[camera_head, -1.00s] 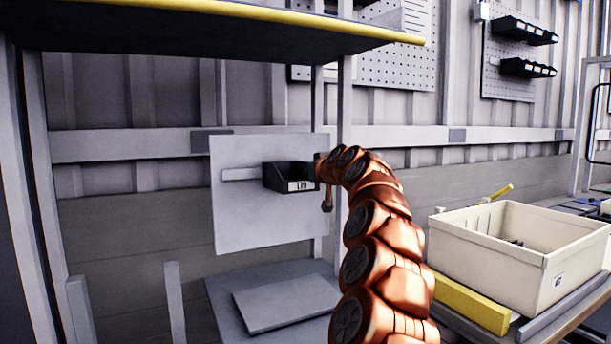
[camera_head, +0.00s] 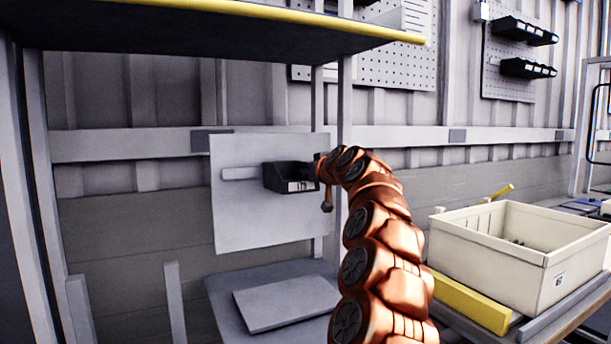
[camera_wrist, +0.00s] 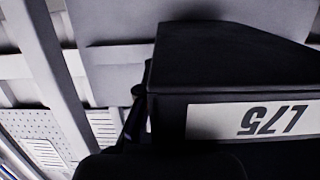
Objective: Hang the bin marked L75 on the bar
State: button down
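The black bin (camera_head: 288,178) is at the right end of the pale bar (camera_head: 240,174) on the white panel (camera_head: 262,222). Its L75 label shows upside down in the wrist view, where the bin (camera_wrist: 225,65) fills the right side. The bin looks upright in the head view, with its back close to the panel. I cannot tell whether it rests on the bar. My gripper (camera_head: 316,172) is at the bin's right side and appears shut on it. Its fingers are dark against the dark bin and mostly hidden.
A shelf with a yellow edge (camera_head: 300,19) hangs above the panel. A grey board (camera_head: 286,302) lies below it. At the right, a cream crate (camera_head: 490,262) stands beside a yellow block (camera_head: 468,302). Small black bins (camera_head: 525,30) hang on a far pegboard.

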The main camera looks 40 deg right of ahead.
jog(key=shift+f+b, duration=0.4)
jog(key=shift+f, duration=0.15)
dwell(0.8)
jog(key=c, duration=1.2)
grip_release()
jog(key=shift+c, duration=0.2)
jog(key=shift+s+r, duration=0.1)
jog(key=shift+s, duration=0.05)
jog(key=shift+v, duration=1.05)
jog(key=v, duration=0.9)
jog(key=shift+s, duration=0.3)
jog(key=shift+a, duration=0.2)
